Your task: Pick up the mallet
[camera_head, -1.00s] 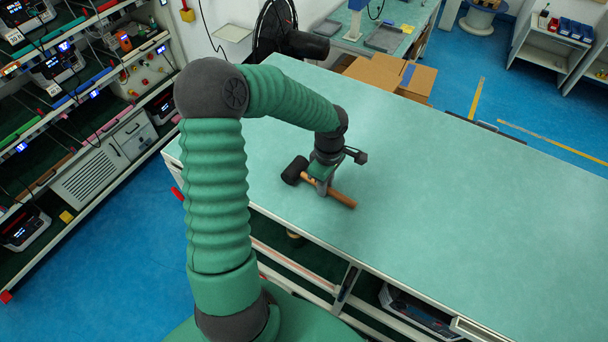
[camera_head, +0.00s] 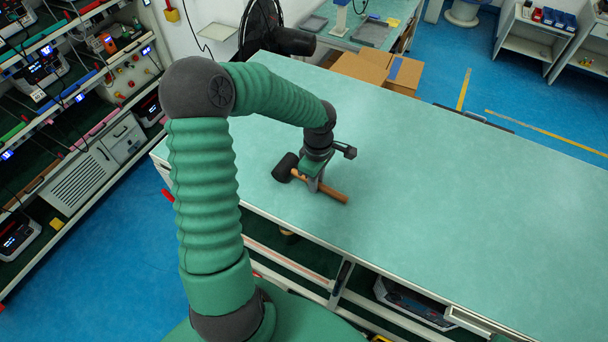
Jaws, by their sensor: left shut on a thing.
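The mallet (camera_head: 333,194) has a black head and an orange-brown wooden handle. Its head points left and its handle slants down to the right. My left gripper (camera_head: 314,184) reaches down from above and is shut on the handle close to the head. The fingers partly hide the handle. I cannot tell whether the mallet touches the bench top or hangs just above it. My right gripper is not in view.
The bench top to the right is clear. Cardboard boxes (camera_head: 378,72) stand beyond its far edge, near a black fan (camera_head: 262,25). Shelves of devices (camera_head: 75,90) stand at the left across blue floor. A device (camera_head: 415,303) sits on the shelf under the bench.

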